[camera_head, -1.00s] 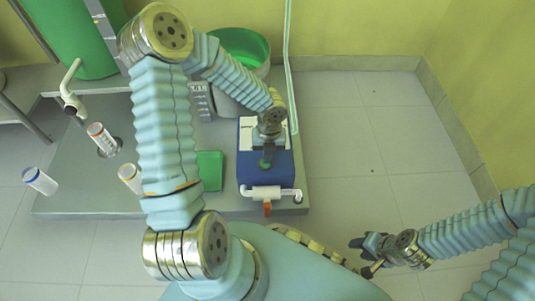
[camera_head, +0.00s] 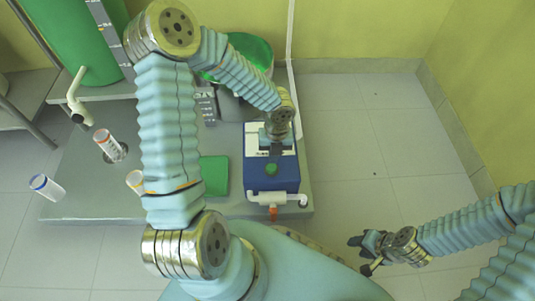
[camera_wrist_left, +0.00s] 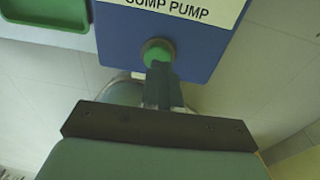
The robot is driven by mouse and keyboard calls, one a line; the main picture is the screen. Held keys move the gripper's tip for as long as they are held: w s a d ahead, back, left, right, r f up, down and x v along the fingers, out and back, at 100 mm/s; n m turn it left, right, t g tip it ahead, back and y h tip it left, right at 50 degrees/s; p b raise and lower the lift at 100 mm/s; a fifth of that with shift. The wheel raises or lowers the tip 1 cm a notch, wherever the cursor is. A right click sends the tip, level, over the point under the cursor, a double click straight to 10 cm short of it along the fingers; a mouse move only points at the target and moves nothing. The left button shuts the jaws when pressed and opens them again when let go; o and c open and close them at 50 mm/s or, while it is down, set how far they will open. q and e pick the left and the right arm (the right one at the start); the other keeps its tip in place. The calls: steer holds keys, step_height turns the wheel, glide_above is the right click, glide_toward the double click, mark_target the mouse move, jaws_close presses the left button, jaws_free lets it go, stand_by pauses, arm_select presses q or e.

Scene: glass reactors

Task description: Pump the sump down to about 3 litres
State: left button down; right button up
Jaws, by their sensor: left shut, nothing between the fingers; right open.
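The blue pump box (camera_head: 272,183) stands on the grey platform, with a round green button (camera_head: 271,169) on top. In the left wrist view its label reads "SUMP PUMP" (camera_wrist_left: 180,8), and the button (camera_wrist_left: 156,50) shows just beyond my fingertips. My left gripper (camera_head: 276,152) is shut and empty over the box, close to the button; I cannot tell whether it touches. A grey tub with green liquid (camera_head: 247,52), likely the sump, is partly hidden by my left arm. A marked scale (camera_head: 206,105) stands beside it, too small to read. My right gripper (camera_head: 366,252) is open and empty.
A white pipe with an orange valve handle (camera_head: 273,213) runs along the box's front. A green tray (camera_head: 214,175) lies left of it. A tall green tank (camera_head: 75,40), a white spout (camera_head: 76,95) and several small cylinders are left. The floor at right is clear.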

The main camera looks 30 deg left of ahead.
arm_select(q)
step_height(320, 180, up, 10)
steer(key=w+p, duration=0.1)
steer(key=p, duration=0.1)
steer(key=shift+w+r, duration=0.2)
arm_select(e)
steer(key=v, duration=0.3)
steer(key=shift+w+a+r, duration=0.2)
steer(key=shift+a+r, duration=0.05)
steer(key=shift+r, duration=0.15)
arm_select(q)
steer(key=shift+d, duration=0.1)
